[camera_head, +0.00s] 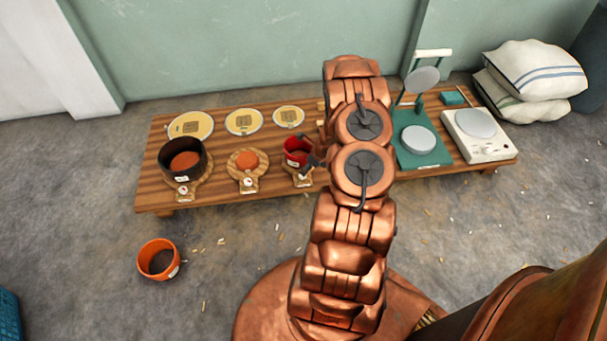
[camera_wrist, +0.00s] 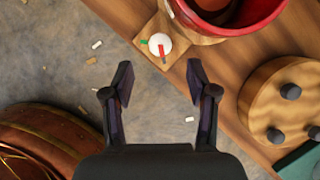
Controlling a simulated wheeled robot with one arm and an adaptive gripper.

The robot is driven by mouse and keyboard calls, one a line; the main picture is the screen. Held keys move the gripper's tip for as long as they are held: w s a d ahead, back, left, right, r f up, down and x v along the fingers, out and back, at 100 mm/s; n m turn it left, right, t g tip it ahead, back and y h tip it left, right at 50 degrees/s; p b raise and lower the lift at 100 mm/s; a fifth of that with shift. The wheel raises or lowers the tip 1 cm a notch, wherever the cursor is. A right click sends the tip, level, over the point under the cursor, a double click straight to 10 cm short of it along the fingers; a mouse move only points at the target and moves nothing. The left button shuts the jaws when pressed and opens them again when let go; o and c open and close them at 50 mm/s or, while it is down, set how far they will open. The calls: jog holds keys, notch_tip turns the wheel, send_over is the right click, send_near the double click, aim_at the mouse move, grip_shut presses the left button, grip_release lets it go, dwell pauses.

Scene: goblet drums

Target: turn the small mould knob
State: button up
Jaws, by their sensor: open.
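The small mould knob (camera_wrist: 158,42) is a round white dial with a red line across it, on the corner tab of a wooden board below a red pot. A green mark lies at its left in the wrist view. The red pot (camera_wrist: 225,12) is cut off at the top; it also shows in the head view (camera_head: 292,152). My gripper (camera_wrist: 160,74) is open and empty; the knob lies just beyond the gap between its fingertips, apart from them. In the head view my gripper (camera_head: 311,157) is beside the red pot, and my arm hides part of the area.
Other moulds stand left on the low wooden table (camera_head: 222,197): one with a black pot (camera_head: 168,158), one with an orange disc (camera_head: 247,160). A wooden disc with dark pegs (camera_wrist: 262,108) is right of the gripper. An orange pot (camera_head: 143,252) stands on the floor.

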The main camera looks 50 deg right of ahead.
jog(key=x, duration=0.5)
jog(key=shift+f+b, duration=0.3)
jog(key=shift+f, duration=0.1)
jog(key=shift+w+f, duration=0.35)
jog(key=shift+f, duration=0.25)
grip_shut()
